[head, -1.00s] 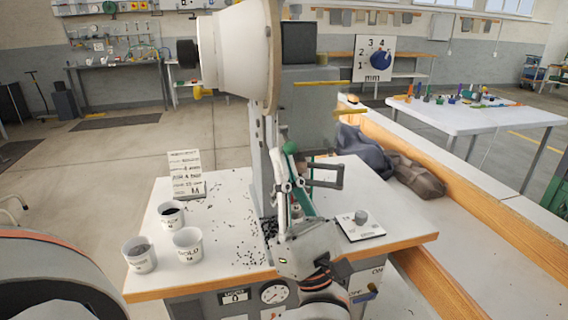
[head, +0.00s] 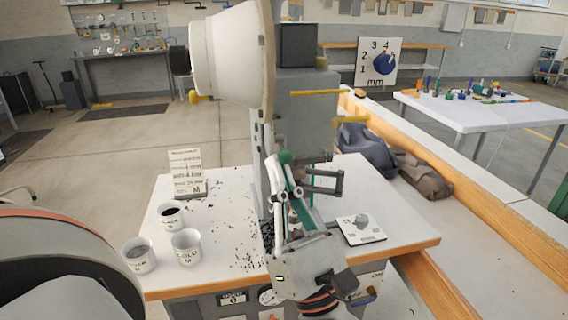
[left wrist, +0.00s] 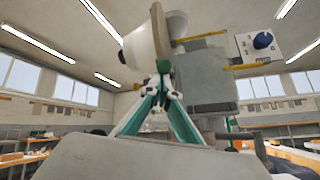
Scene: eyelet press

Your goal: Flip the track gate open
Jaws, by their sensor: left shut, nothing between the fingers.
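The eyelet press (head: 300,115) stands on the white bench, with a large white round housing (head: 225,58) at its top. My left gripper (head: 283,172) reaches up from the bottom of the head view in front of the press. Its white and green fingers are together and empty. A green knob (head: 285,157) shows at the fingertips, and also in the left wrist view (left wrist: 163,66); I cannot tell whether they touch. A dark bracket (head: 325,182) juts out right of the fingers. The gripper hides much of the track area, and I cannot make out the gate clearly.
Three white cups (head: 187,247) and a lettered card (head: 187,173) stand on the bench's left. Small dark eyelets lie scattered beside the press. A white plate with a grey knob (head: 361,229) lies at the right. A wooden-edged ledge (head: 470,200) runs along the right.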

